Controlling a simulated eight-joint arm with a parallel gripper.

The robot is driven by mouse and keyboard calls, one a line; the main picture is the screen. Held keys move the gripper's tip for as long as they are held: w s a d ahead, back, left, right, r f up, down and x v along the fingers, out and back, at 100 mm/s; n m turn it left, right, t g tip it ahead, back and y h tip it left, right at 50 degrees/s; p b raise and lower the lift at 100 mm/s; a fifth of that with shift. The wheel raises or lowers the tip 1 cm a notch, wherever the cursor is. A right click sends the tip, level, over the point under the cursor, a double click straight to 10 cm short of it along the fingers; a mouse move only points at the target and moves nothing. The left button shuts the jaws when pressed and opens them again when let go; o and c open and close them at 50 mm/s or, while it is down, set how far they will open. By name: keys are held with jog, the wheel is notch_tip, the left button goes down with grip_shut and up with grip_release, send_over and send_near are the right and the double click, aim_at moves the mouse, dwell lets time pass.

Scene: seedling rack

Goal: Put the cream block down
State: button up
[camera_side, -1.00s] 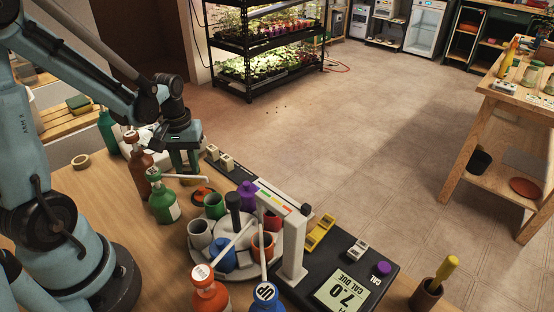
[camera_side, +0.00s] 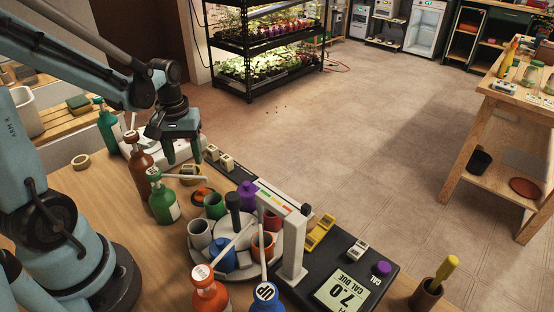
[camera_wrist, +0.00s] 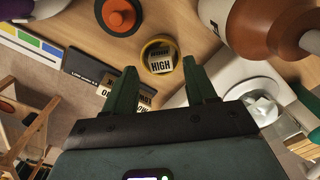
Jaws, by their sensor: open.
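A cream block (camera_wrist: 160,61) with a dark label reading HIGH sits in a round yellow dish (camera_wrist: 146,47), which also shows in the side view (camera_side: 190,181). My gripper (camera_wrist: 160,68) is open and empty, with its two green fingers apart above the dish. In the side view my gripper (camera_side: 183,158) hangs just above the dish, clear of the block. Two more cream blocks, a farther one (camera_side: 212,152) and a nearer one (camera_side: 226,163), stand on a dark strip to the right.
An orange-topped disc (camera_side: 203,195) lies near the dish. A brown bottle (camera_side: 141,165) and a green bottle (camera_side: 162,203) stand to the left. A round carousel (camera_side: 202,257) of coloured cups stands in front, beside a white upright stand (camera_side: 292,245).

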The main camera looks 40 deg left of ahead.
aim_at(188, 168)
notch_tip(188, 168, up, 9)
jog(key=d+m+t, duration=0.7)
jog(key=d+m, duration=0.2)
jog(key=d, duration=0.3)
jog(key=shift+w+d+f, duration=0.2)
jog(key=shift+d+f, duration=0.1)
jog(key=shift+d, duration=0.1)
dwell(1.1)
